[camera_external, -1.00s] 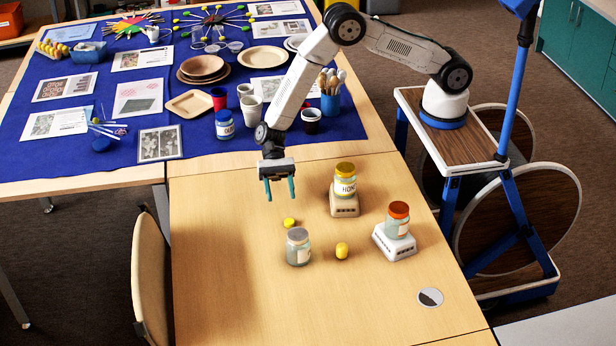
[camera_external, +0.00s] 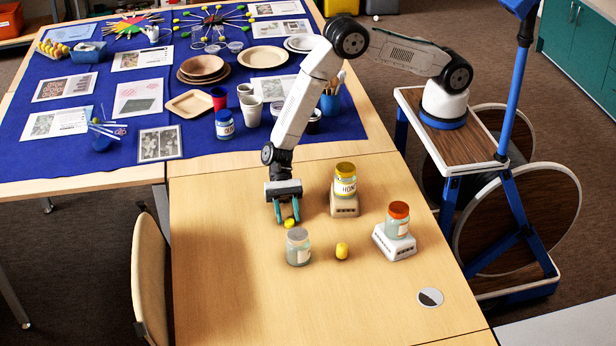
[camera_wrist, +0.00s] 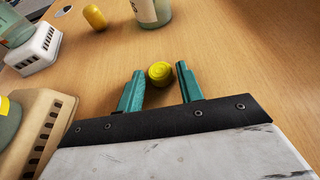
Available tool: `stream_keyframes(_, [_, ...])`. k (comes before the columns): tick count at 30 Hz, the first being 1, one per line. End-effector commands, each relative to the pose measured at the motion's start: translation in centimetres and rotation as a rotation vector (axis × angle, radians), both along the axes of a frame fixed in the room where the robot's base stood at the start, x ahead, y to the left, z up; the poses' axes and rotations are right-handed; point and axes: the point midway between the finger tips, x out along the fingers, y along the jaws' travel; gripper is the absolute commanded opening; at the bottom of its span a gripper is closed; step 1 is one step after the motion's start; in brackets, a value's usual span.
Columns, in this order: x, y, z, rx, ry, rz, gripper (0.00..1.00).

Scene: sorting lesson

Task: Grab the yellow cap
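The yellow cap (camera_external: 290,223) lies on the wooden table, just behind the grey-lidded jar (camera_external: 298,247). My gripper (camera_external: 287,220) is low over the table with its teal fingers pointing down around the cap. In the wrist view the yellow cap (camera_wrist: 160,74) sits between the tips of my open gripper (camera_wrist: 158,72), with small gaps on both sides. A second yellow piece (camera_external: 342,251), rounded and taller, stands right of the grey-lidded jar; it also shows in the wrist view (camera_wrist: 95,17).
A yellow-lidded honey jar (camera_external: 345,182) stands on a beige block (camera_external: 344,206) right of my gripper. An orange-lidded jar (camera_external: 398,221) stands on a white block (camera_external: 393,244) farther right. The table's left front (camera_external: 230,290) is clear.

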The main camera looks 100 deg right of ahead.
Motion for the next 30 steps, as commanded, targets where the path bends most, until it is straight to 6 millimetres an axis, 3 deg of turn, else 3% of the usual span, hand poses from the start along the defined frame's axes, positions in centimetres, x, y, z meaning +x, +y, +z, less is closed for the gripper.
stream_keyframes(1, [0.0, 0.0, 0.0, 0.000, 0.000, 0.000, 0.23])
stream_keyframes(3, [0.0, 0.0, 0.0, 0.000, 0.000, 0.000, 0.05])
stream_keyframes(17, [0.0, 0.0, 0.2, 0.000, -0.001, 0.000, 0.03])
stream_keyframes(20, [0.0, 0.0, 1.2, 0.000, -0.002, 0.001, 0.03])
stream_keyframes(30, [0.0, 0.0, 7.8, 0.001, -0.004, 0.001, 0.03])
